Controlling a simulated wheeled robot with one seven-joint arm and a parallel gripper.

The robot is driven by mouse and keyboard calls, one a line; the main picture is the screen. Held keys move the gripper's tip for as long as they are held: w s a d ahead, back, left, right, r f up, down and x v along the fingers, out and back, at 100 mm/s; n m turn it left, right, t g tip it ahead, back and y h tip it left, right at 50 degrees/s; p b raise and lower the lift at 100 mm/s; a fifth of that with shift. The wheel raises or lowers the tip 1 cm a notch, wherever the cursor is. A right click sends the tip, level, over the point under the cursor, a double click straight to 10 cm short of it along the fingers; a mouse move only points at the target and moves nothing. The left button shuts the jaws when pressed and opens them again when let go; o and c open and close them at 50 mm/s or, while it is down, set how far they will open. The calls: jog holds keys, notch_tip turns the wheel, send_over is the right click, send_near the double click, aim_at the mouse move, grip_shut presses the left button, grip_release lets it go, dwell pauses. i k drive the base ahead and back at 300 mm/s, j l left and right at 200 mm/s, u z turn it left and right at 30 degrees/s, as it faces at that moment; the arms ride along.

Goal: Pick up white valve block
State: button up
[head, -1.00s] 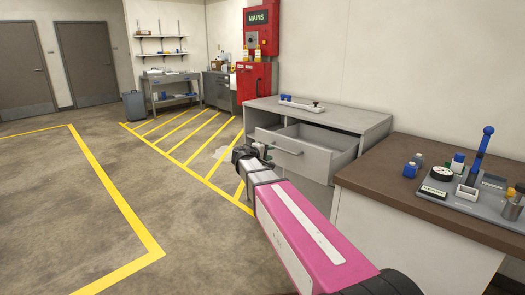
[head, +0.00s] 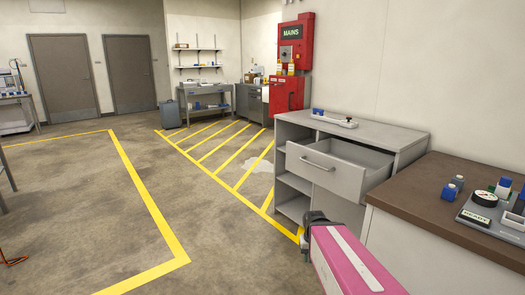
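I cannot pick out the white valve block for certain. A long white piece with a blue part (head: 334,119) lies on top of the grey cabinet (head: 385,133). Small blue-and-white pieces (head: 449,192) stand on the brown worktop (head: 425,178), left of a grey tray (head: 480,226) with a round gauge and a label. The tray is cut off by the right edge of the picture. My gripper (head: 306,250) is low in front of the cabinet, at the end of my pink arm. It is mostly hidden, touches nothing that I can make out, and its fingers are too small to read.
The cabinet's drawer (head: 330,172) is pulled open and sticks out. A red MAINS box (head: 292,43) hangs on the back wall. A table (head: 15,126) stands at far left.

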aim_at(502, 192)
jog(key=z, duration=1.85)
